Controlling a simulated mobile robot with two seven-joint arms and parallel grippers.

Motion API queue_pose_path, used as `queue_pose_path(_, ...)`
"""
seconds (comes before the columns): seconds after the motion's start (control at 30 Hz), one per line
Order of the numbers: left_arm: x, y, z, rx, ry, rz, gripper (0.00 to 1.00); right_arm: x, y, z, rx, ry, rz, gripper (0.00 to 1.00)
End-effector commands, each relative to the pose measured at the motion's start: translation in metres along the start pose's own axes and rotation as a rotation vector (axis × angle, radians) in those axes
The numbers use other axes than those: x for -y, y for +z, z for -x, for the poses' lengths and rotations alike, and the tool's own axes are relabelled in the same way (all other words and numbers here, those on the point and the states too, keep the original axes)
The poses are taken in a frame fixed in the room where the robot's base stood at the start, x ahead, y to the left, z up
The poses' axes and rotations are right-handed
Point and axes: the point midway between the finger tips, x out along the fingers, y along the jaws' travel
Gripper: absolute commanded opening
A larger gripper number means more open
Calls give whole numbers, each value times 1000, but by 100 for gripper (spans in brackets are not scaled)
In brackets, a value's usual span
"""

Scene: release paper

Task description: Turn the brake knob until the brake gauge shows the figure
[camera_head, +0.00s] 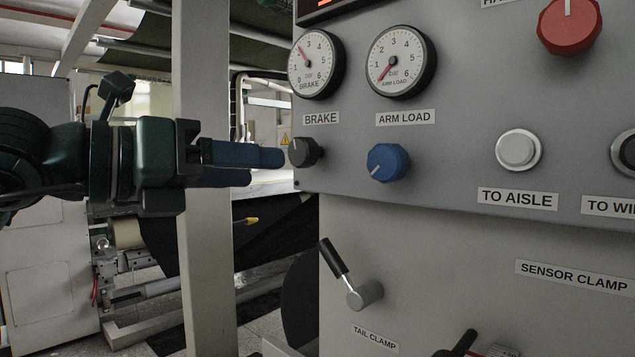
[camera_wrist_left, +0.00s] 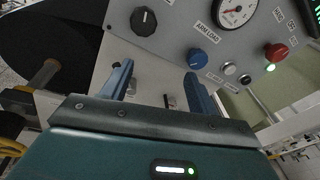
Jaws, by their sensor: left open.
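The black brake knob (camera_head: 305,151) is at the panel's left edge, under the BRAKE label. Its pointer mark is hard to read in the head view; the knob also shows in the left wrist view (camera_wrist_left: 143,19), with a light mark on its face. The round white brake gauge (camera_head: 316,63) is above it, its red needle pointing up and left, around 2 bar. My left gripper (camera_head: 263,167) is open and empty, with blue fingers pointing right, just left of the knob. In the left wrist view its fingertips (camera_wrist_left: 158,70) appear short of the knob. My right gripper is out of view.
The blue arm load knob (camera_head: 388,163) and arm load gauge (camera_head: 401,62) are just right. A silver button (camera_head: 518,150) and red knob (camera_head: 569,25) are farther right. The tail clamp lever (camera_head: 349,276) juts out below. A pale post (camera_head: 205,80) stands behind my gripper.

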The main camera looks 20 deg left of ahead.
Motion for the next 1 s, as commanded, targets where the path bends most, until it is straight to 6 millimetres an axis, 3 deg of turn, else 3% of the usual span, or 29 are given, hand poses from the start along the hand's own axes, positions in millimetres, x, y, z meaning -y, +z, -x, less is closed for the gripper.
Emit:
queue_pose_path(0.1,-12,12,24,90,102,-44,59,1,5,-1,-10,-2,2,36)
queue_pose_path(0.27,-16,21,30,125,141,-55,59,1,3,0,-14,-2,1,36)
queue_pose_path(0.47,-18,26,2,121,135,-52,59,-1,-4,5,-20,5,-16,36)
queue_pose_path(0.8,-27,34,-67,121,135,-51,59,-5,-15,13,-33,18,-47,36)
queue_pose_path(1.0,-31,36,-90,122,137,-53,59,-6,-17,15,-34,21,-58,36)
